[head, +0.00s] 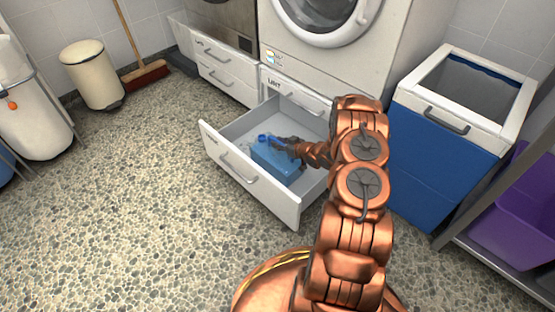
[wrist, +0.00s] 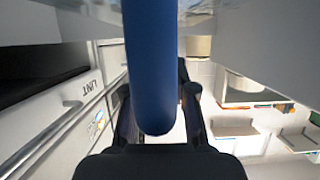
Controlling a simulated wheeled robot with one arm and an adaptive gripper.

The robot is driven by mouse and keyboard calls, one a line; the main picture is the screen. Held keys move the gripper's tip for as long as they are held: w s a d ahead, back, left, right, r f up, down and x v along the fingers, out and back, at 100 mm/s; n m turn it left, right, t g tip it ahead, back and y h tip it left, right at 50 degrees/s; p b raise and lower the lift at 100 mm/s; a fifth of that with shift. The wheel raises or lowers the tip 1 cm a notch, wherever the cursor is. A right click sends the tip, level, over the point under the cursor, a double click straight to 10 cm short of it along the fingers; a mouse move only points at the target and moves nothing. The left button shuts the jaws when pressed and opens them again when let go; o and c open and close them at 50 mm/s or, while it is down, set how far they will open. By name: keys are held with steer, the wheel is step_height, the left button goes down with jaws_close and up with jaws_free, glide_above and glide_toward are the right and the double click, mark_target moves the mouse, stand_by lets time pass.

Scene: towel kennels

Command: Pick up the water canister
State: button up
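The water canister (head: 276,161) is a translucent blue block with a darker blue part (head: 265,139) on its upper left. It sits inside the open drawer (head: 240,172). My gripper (head: 291,147) reaches in from the right, at the top of the canister, and looks dark and small there. In the wrist view a dark blue rounded bar (wrist: 152,70), seemingly part of the canister, runs down between the two fingers of my gripper (wrist: 158,105). One finger is on each side of the bar, close to it. The bar partly hides the fingers, so I cannot tell whether they press on it.
The drawer pulls out below a white washing machine (head: 393,38). A blue hamper with a white rim (head: 447,150) stands right of it, and a shelf with a purple bin (head: 515,225) further right. A cream bin (head: 92,75) and broom (head: 146,74) are back left. Pebbled floor at left is clear.

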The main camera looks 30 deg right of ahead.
jaws_close()
steer(key=shift+r, duration=0.1)
stand_by(0.5)
